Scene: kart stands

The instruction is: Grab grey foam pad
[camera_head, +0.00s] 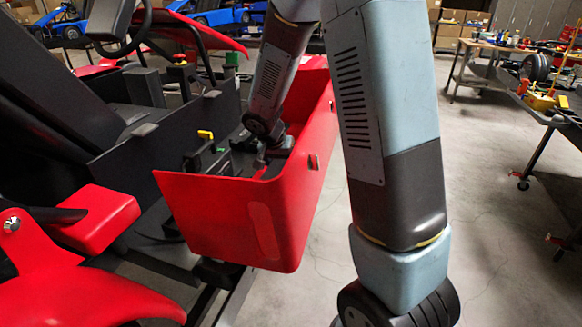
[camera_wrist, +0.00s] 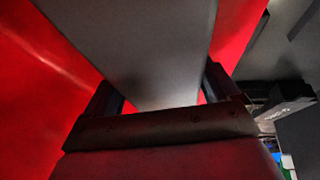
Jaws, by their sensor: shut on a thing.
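The grey foam pad (camera_wrist: 140,45) fills the upper middle of the wrist view as a flat, pale grey slab that narrows toward my gripper. My gripper (camera_wrist: 163,88) is shut on it, with one dark finger at each side of the slab. In the head view my gripper (camera_head: 268,158) reaches down inside the red side bodywork (camera_head: 235,218) of the kart. I cannot make out the pad in the head view; the red wall hides that area.
Red walls rise close on both sides of the pad in the wrist view. Black kart frame parts and a yellow-tipped piece (camera_head: 205,134) lie left of my gripper. A workbench (camera_head: 492,47) and a cart (camera_head: 548,118) stand at right. The grey floor between is open.

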